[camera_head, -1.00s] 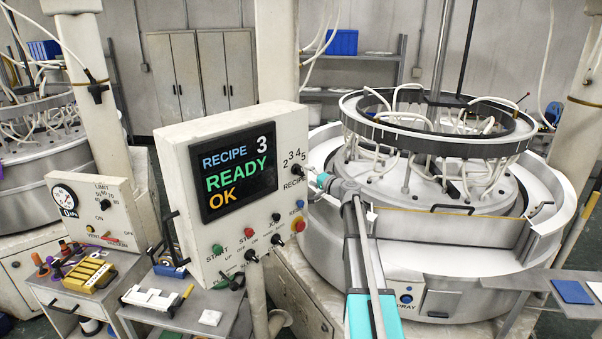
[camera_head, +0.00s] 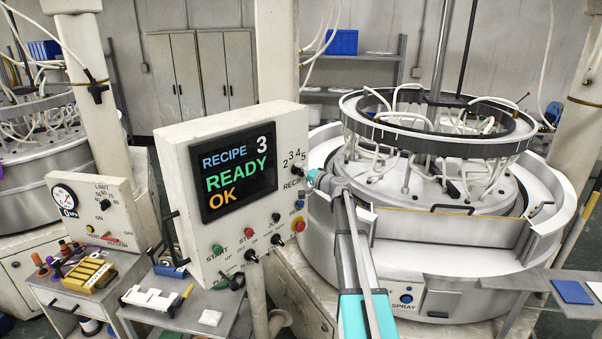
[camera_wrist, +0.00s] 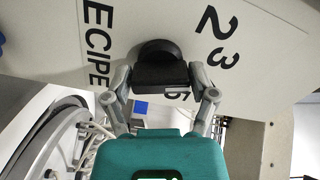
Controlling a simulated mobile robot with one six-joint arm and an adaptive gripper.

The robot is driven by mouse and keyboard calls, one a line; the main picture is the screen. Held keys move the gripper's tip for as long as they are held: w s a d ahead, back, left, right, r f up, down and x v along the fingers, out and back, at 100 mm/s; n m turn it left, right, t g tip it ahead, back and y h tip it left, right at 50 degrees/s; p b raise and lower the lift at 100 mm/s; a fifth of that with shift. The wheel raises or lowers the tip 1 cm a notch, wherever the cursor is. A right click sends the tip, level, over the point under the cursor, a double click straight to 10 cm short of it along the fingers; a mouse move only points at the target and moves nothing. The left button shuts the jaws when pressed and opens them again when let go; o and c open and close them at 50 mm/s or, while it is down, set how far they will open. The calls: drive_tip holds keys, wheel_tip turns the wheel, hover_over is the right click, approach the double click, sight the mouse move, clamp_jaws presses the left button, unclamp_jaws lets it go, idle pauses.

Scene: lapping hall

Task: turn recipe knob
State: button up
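The black recipe knob (camera_wrist: 161,72) sits on the pale panel in the wrist view, between the printed numbers and the word RECIPE. My gripper (camera_wrist: 161,80) has one finger on each side of it, and both fingertips look to be against its sides. The fingers partly cover the numbers beside the knob. In the head view my gripper (camera_head: 307,176) is at the right edge of the control panel (camera_head: 290,125), and the knob (camera_head: 297,168) is small and partly hidden there. The display (camera_head: 235,172) reads RECIPE 3, READY, OK.
Below the display are several buttons and small black knobs, including a green button (camera_head: 217,249). The round lapping machine (camera_head: 440,260) stands right behind my arm. A small table (camera_head: 185,318) with white parts is below the panel. A gauge box (camera_head: 95,208) stands at left.

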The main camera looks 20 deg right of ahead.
drive_tip(key=c, duration=0.5)
drive_tip(key=shift+m, duration=0.4)
drive_tip(key=m, duration=0.2)
drive_tip(key=shift+m, duration=0.4)
drive_tip(key=m, duration=0.8)
drive_tip(key=shift+m, duration=2.2)
